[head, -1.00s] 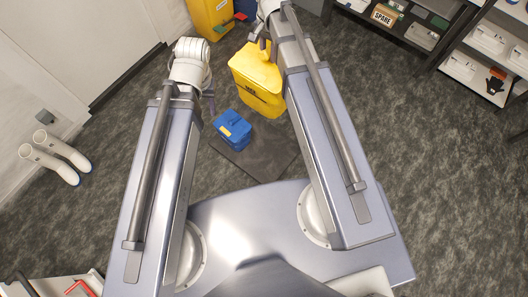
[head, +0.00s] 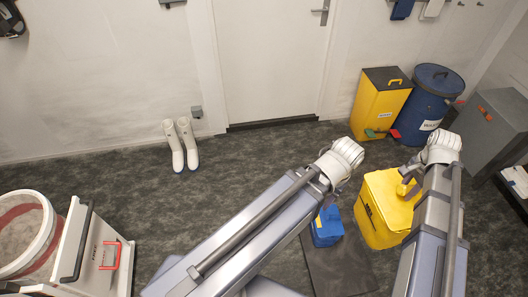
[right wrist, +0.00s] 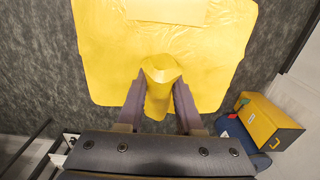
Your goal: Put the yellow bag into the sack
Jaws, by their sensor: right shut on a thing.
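The yellow bag (head: 385,212) hangs below my right wrist in the head view, over or beside a dark mat. My right gripper (right wrist: 160,92) is shut on the bag's gathered neck; the bag (right wrist: 165,40) fills the upper middle of the right wrist view. In the head view the right arm hides part of the bag. My left arm's wrist shows left of the bag, but I cannot make out its fingers. A round, white-rimmed container with a red band (head: 22,235) stands at the far left; I cannot tell whether it is the sack.
A small blue case (head: 327,227) stands on the dark mat (head: 340,268), left of the bag. A yellow bin (head: 378,105) and a blue drum (head: 425,108) stand by the back wall. White boots (head: 181,147) stand left of the door. Floor between boots and arms is clear.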

